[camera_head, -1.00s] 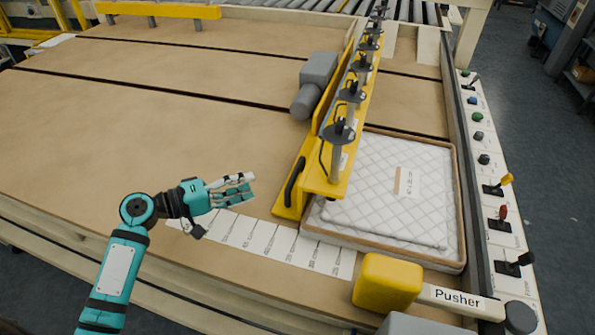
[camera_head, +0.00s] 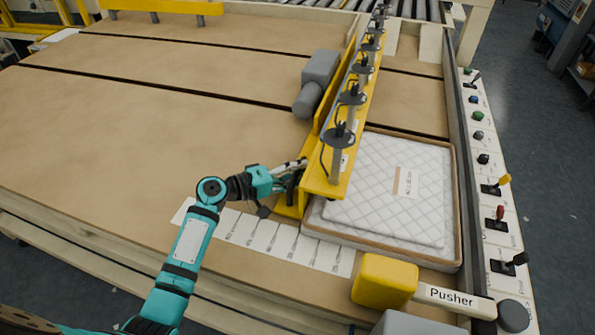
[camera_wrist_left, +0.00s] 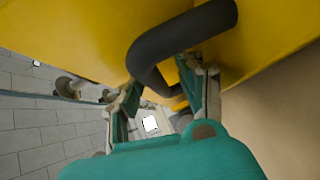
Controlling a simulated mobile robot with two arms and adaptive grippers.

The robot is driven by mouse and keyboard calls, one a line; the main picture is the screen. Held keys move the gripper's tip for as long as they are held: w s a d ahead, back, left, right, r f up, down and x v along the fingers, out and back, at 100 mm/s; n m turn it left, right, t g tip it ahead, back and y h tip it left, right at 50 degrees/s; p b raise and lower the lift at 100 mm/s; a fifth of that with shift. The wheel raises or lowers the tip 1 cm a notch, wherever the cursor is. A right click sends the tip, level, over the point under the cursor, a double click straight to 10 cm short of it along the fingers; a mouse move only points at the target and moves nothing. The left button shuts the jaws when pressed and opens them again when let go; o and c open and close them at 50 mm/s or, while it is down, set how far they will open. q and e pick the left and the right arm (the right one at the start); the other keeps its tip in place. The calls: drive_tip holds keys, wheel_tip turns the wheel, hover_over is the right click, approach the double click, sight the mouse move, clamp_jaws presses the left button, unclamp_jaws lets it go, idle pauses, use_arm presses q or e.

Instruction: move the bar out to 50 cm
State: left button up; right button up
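The yellow bar (camera_head: 329,184) stands across the brown table, beside the left edge of the quilted white wadding (camera_head: 380,205) in its shallow tray (camera_head: 452,259). My left gripper (camera_head: 293,176) is at the near end of the bar, at its black handle. In the left wrist view the curved black handle (camera_wrist_left: 185,38) passes between my two fingers (camera_wrist_left: 163,92), which stand apart with visible space around it. A row of white scale labels (camera_head: 268,238) lies along the table's front edge; their print is too small to read. My right gripper is out of view.
A yellow block with a "Pusher" label (camera_head: 384,281) stands at the front right. A panel of levers and buttons (camera_head: 492,187) runs along the right side. A grey motor (camera_head: 319,69) sits on the bar's left side. The table left of the bar is clear.

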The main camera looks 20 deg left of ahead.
use_arm(q)
drive_tip(key=shift+c, duration=0.3)
clamp_jaws()
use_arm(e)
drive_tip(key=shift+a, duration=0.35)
